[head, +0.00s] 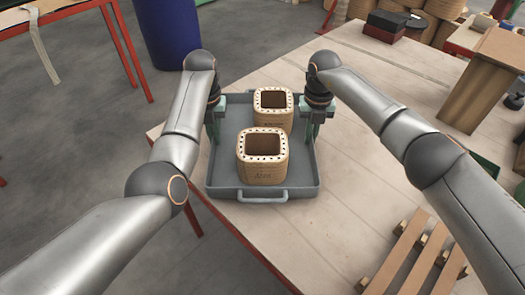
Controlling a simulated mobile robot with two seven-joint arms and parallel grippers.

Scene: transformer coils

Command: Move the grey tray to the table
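The grey tray (220,172) is in the middle of the head view, over the near left part of the wooden table (345,195). Its left part reaches past the table's edge. I cannot tell whether it rests on the tabletop or is held just above it. Two square tan coils stand upright in it, a nearer one (263,170) and a farther one (283,118). My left gripper (215,138) is at the tray's left rim and my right gripper (309,136) at its right rim. The fingertips are too small and hidden to show whether they grip.
Wooden slats (405,255) lie on the table at the lower right. A wooden box (480,95) and a dark red box (384,25) stand farther back. A blue barrel (167,30) stands on the floor behind. The table's middle is clear.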

